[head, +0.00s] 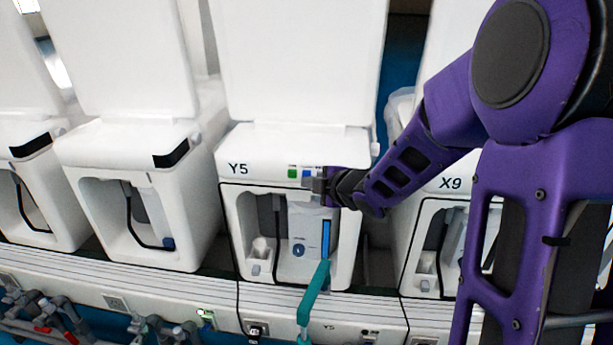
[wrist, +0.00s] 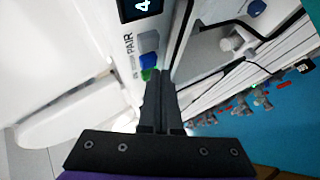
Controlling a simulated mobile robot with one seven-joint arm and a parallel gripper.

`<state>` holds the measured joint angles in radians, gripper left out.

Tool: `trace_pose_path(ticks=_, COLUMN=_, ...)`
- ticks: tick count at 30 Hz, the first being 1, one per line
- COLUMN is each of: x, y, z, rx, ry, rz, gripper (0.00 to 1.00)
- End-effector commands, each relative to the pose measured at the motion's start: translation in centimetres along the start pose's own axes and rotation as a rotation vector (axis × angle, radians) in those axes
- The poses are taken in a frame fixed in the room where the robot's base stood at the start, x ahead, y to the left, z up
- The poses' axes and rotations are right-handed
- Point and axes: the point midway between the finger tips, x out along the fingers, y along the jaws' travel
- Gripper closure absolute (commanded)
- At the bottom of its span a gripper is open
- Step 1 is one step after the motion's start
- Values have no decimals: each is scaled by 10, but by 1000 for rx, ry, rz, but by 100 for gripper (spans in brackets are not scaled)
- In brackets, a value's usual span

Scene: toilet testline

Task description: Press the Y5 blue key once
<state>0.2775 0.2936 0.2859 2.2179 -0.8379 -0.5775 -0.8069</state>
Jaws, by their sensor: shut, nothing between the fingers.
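The Y5 unit (head: 262,150) is a white toilet-like station with its lid raised. The wrist view shows the blue key (wrist: 148,60) and the green key (wrist: 146,74) just beside the tips of my gripper (wrist: 160,73). I cannot tell whether the tips touch the blue key.
The X9 unit (head: 450,184) stands to the right, partly behind my arm. Similar white units (head: 130,150) stand to the left. A teal handle (head: 313,295) rises in front of Y5's lower opening. A display (wrist: 138,8) and grey button (wrist: 148,41) show near the keys.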

Motion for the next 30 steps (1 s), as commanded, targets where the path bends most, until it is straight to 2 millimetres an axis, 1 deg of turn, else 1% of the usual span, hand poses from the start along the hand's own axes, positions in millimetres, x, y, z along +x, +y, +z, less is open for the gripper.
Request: trace_pose_path(ticks=30, x=6, y=4, z=4, rx=0, ry=0, rz=-1, gripper=100)
